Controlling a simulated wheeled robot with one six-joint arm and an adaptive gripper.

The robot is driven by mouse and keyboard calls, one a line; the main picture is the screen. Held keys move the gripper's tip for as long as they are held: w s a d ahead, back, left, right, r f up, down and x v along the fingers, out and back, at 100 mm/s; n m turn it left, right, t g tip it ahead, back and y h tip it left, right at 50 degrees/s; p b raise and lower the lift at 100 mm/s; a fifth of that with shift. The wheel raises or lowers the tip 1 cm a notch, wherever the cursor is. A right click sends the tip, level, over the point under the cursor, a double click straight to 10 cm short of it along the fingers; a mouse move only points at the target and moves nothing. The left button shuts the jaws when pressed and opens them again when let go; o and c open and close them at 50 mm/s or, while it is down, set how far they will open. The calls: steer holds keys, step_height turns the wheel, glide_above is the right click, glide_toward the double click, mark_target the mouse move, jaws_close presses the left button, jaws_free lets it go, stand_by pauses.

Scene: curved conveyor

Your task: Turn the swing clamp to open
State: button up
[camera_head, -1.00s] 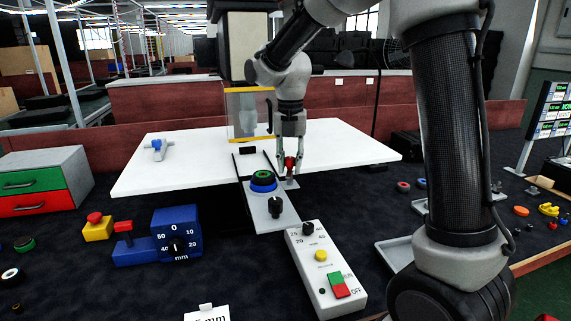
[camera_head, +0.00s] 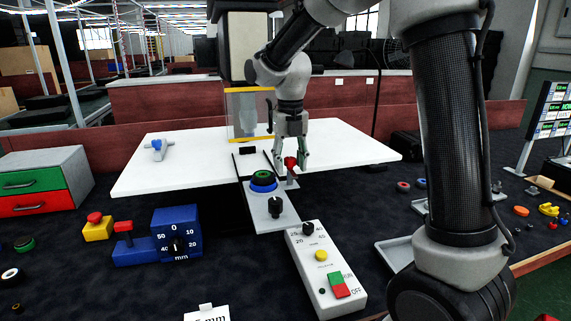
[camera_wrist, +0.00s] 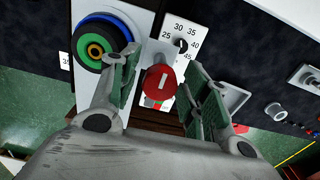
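The swing clamp's red knob (camera_head: 290,163) stands on a small grey post at the front edge of the white table, right of a green-and-black ring on a blue base (camera_head: 263,187). In the wrist view the round red knob (camera_wrist: 161,83) has a white line on its top running roughly up and down. My gripper (camera_head: 290,165) is over the knob. In the wrist view its fingers (camera_wrist: 161,82) are open on both sides of the knob, with a gap on each side. The clamp's lower part is mostly hidden.
A grey plate with a black knob (camera_head: 275,207) lies in front of the ring. A white control box (camera_head: 322,275) is closer. A blue gauge (camera_head: 180,232) stands left. A blue-and-grey fitting (camera_head: 157,148) lies on the otherwise mostly clear white table (camera_head: 190,175).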

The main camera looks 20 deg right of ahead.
mark_target(290, 158)
steer(key=o, duration=0.7)
steer(key=shift+o, duration=0.2)
steer(key=shift+r, duration=3.5)
